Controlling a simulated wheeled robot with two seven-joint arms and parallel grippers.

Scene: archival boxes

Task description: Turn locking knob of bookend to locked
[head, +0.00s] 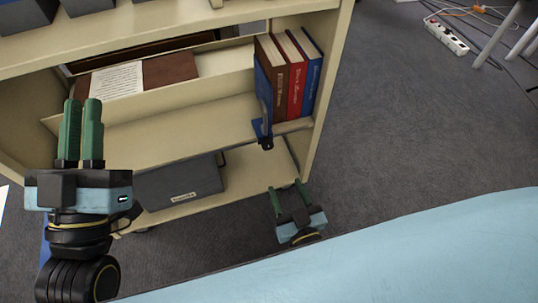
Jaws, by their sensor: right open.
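The blue bookend (263,97) stands upright on the cart's middle shelf, at the left side of a short row of books. Its dark locking knob (266,143) sits at the shelf's front edge, below the bookend; its turned position is too small to tell. My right gripper (287,185) is open and empty, below the knob and a little to its right, apart from it. My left gripper (82,101) is at the far left, pointing up in the picture, its fingers close together with nothing seen between them.
A brown book (278,78), a red book (296,75) and a blue book (312,72) stand against the cart's right side. A grey box (180,187) lies on the bottom shelf (258,168). Carpet to the right is clear up to a power strip (447,37).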

